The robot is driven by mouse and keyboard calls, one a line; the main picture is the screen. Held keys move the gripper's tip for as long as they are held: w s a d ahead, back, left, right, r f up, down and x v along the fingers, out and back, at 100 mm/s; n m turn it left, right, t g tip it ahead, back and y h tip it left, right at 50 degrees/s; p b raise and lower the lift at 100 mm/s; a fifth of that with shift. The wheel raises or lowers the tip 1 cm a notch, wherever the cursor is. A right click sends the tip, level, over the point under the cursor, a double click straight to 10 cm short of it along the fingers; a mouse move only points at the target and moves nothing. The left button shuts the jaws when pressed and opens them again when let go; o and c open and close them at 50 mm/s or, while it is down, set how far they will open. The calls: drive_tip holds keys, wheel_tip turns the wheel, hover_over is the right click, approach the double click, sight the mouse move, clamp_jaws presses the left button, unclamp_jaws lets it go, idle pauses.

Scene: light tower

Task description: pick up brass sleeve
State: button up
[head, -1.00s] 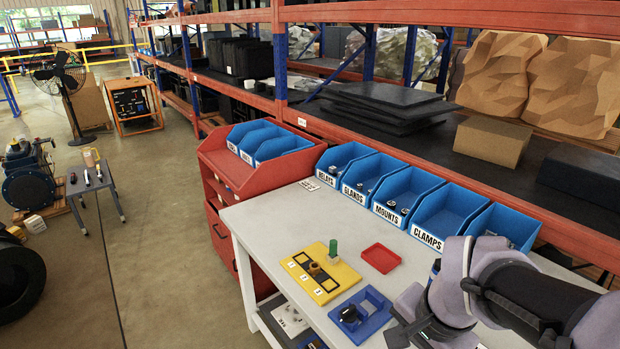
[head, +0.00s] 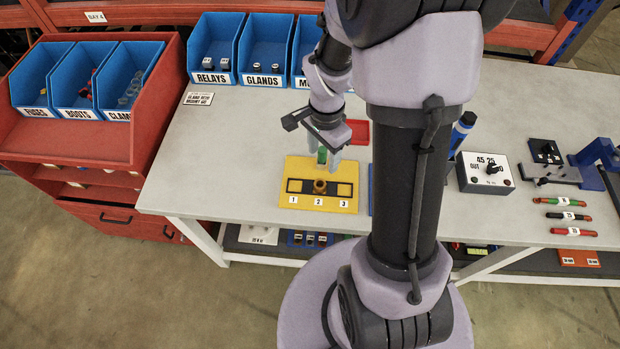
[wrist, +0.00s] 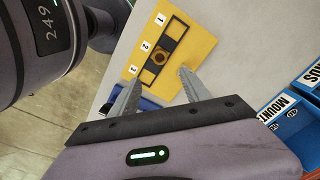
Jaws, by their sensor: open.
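The brass sleeve (head: 320,187) stands at the middle place, marked 2, of the yellow board (head: 345,203) on the bench. In the wrist view the sleeve (wrist: 160,57) lies beyond the fingertips. My gripper (head: 326,150) is above the back part of the board, open, with its fingers pointing down. In the wrist view its two fingers (wrist: 157,83) are spread apart with nothing seen between them.
A red tray (head: 357,132) lies behind the board, partly hidden by my arm. Blue labelled bins (head: 212,48) line the bench's back. A meter box (head: 485,172) and several coloured pens (head: 570,216) are to the right. The bench left of the board is clear.

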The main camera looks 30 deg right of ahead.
drive_tip(key=b, duration=0.2)
hover_over(320, 181)
drive_tip(key=f, duration=0.5)
drive_tip(key=s+f, duration=0.1)
drive_tip(key=f, duration=0.1)
drive_tip(key=shift+f, duration=0.25)
drive_tip(key=f, duration=0.1)
drive_tip(key=f+b, duration=0.1)
drive_tip(key=f, duration=0.1)
drive_tip(key=f+b, duration=0.1)
drive_tip(key=f, duration=0.1)
drive_tip(key=shift+a, duration=0.35)
clamp_jaws()
